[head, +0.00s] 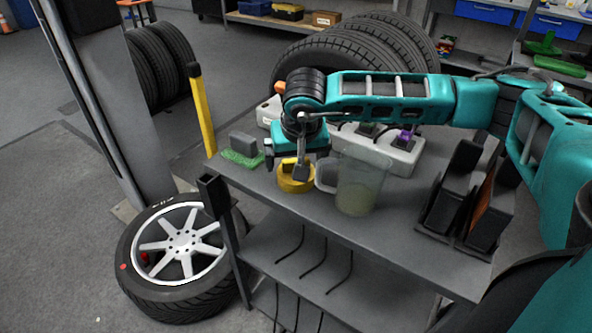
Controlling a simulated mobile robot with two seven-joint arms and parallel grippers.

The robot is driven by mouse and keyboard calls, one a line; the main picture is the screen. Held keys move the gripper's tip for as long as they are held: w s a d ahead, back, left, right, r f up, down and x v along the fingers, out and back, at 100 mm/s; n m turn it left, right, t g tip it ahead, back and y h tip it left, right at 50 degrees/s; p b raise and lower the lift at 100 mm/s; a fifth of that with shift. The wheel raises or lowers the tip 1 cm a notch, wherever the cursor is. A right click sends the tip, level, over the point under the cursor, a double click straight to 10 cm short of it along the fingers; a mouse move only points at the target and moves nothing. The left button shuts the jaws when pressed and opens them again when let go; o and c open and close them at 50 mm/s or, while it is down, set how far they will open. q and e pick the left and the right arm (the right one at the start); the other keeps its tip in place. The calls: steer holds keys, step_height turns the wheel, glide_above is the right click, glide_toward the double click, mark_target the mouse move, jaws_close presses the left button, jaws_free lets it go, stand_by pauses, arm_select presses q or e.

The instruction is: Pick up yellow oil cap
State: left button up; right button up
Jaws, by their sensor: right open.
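The yellow oil cap (294,185) sits on the grey cart top, left of a clear measuring jug. It is a round yellow piece with a raised grip on top. My right gripper (301,172) points down right over the cap, with its fingers at the cap's raised grip. The gripper is open. I cannot tell whether the fingers touch the cap. Part of the cap is hidden by the near finger. My left gripper is not in view.
The clear jug (362,182) stands close right of the cap. A green pad with a grey block (243,146) lies left. A white power strip (400,153) is behind, dark bins (452,190) at right. A wheel (180,258) lies below the cart's left end.

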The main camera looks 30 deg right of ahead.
mark_target(296, 160)
steer(key=x, duration=0.3)
steer(key=shift+d+f, duration=0.1)
steer(key=shift+f, duration=0.1)
steer(key=c, duration=0.8)
steer(key=shift+r, duration=0.1)
steer(key=shift+c, duration=0.2)
